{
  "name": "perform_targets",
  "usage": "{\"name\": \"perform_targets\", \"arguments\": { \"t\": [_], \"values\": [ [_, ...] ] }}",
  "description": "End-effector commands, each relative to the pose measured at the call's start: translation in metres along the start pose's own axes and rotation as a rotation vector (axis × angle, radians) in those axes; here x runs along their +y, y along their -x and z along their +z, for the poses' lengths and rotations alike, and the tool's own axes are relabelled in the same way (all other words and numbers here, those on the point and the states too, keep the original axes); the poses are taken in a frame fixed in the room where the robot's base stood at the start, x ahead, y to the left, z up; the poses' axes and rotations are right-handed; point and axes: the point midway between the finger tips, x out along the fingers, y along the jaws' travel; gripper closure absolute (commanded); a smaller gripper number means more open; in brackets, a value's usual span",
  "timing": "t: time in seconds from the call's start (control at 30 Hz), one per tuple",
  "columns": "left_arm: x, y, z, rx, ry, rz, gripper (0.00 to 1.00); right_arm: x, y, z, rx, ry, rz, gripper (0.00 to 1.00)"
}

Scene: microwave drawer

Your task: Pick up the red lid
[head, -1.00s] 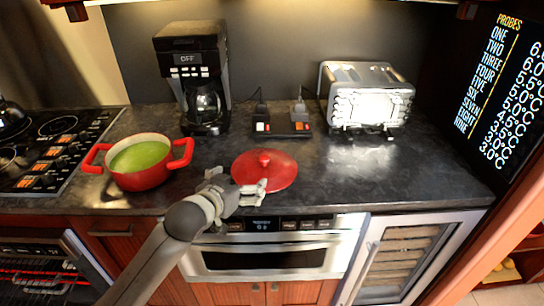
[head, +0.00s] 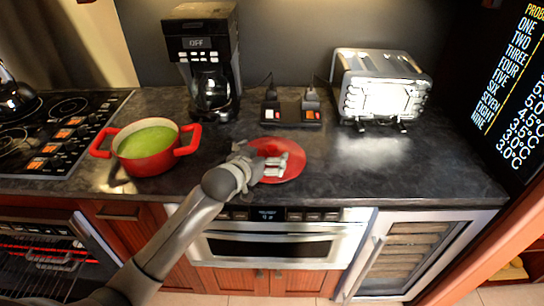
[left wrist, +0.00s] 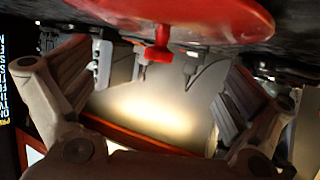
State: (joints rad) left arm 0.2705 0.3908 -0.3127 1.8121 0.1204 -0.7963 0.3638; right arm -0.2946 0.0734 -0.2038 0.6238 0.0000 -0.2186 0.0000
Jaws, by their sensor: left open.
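The red lid (head: 296,150) is a round disc lying on the dark countertop, right of the red pot. My left gripper (head: 275,166) is over the lid in the head view and covers its knob there. In the left wrist view the lid (left wrist: 215,16) spans the top of the picture. Its small red knob (left wrist: 162,42) shows near the middle, between the spread fingers of my left gripper (left wrist: 165,72). The gripper is open and empty. I cannot tell whether the fingers touch the lid. My right gripper is not in view.
The red pot (head: 146,163) with green contents stands left of the arm, beside the stove (head: 50,125). A coffee maker (head: 207,60), a power strip (head: 291,113) and a toaster (head: 381,86) stand behind. The counter right of the lid is clear.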

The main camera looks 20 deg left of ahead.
Motion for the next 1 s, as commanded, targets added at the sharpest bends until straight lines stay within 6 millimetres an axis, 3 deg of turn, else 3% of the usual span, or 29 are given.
{"name": "perform_targets", "arguments": {
  "t": [0.3,0.67,1.0],
  "values": [
    [0.001,-0.033,-0.001,-0.001,0.000,0.000,0.00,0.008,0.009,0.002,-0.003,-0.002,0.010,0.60],
    [0.001,-0.038,0.000,0.000,-0.001,0.000,0.00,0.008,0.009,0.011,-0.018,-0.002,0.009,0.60],
    [0.001,-0.038,0.001,-0.001,0.000,0.000,0.44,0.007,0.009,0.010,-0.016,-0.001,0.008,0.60]
  ]
}}
